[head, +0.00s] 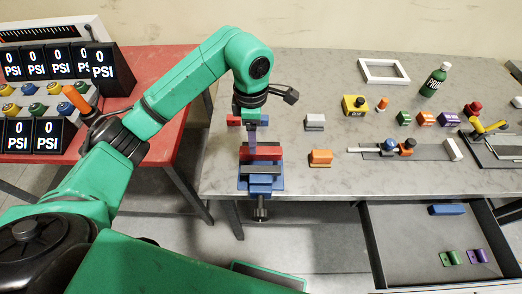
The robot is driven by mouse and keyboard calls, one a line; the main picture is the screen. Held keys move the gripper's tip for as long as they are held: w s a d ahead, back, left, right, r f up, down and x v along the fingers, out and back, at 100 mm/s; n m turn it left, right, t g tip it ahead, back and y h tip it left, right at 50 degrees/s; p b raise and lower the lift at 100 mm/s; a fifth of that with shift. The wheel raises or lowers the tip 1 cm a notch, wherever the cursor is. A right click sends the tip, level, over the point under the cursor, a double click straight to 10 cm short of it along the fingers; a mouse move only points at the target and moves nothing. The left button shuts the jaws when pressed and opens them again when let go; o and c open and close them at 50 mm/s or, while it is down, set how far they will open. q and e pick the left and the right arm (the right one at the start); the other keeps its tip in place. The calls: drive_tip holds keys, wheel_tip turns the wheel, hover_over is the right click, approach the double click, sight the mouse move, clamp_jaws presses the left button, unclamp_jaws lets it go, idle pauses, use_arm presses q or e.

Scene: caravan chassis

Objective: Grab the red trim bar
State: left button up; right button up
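A red bar (262,153) lies across the top of a blue vise (262,183) at the front edge of the grey bench. A smaller red piece (233,120) shows behind my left arm's wrist, partly hidden. I cannot tell for certain which of the two is the trim bar. My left gripper (252,143) points down just above or behind the red bar in the vise. Its fingertips are narrow and partly hidden, so I cannot tell whether they touch the bar or how far apart they are. My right gripper is not in view.
The grey bench (300,80) holds several small coloured blocks, a green bottle (435,80), a white frame (384,71) and a slide rail (400,151). An open drawer (410,235) juts out at lower right. A red table (160,70) with PSI displays stands left.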

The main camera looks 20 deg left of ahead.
sight(261, 153)
use_arm(q)
wheel_tip(261, 153, down, 2)
drive_tip(key=shift+w+a+f+p, duration=0.1)
drive_tip(key=shift+w+f+p, duration=0.1)
drive_tip(key=shift+p, duration=1)
drive_tip(key=f, duration=0.2)
drive_tip(key=shift+s+f+p, duration=0.3)
drive_tip(key=shift+f+p, duration=0.05)
drive_tip(key=shift+p, duration=0.05)
drive_tip(key=shift+f, duration=0.2)
drive_tip(key=shift+c, duration=1.2)
drive_tip(key=shift+w, duration=0.1)
clamp_jaws()
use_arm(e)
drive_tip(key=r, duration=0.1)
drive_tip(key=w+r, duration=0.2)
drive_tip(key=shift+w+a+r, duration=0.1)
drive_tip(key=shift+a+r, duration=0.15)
use_arm(q)
drive_tip(key=shift+r, duration=0.1)
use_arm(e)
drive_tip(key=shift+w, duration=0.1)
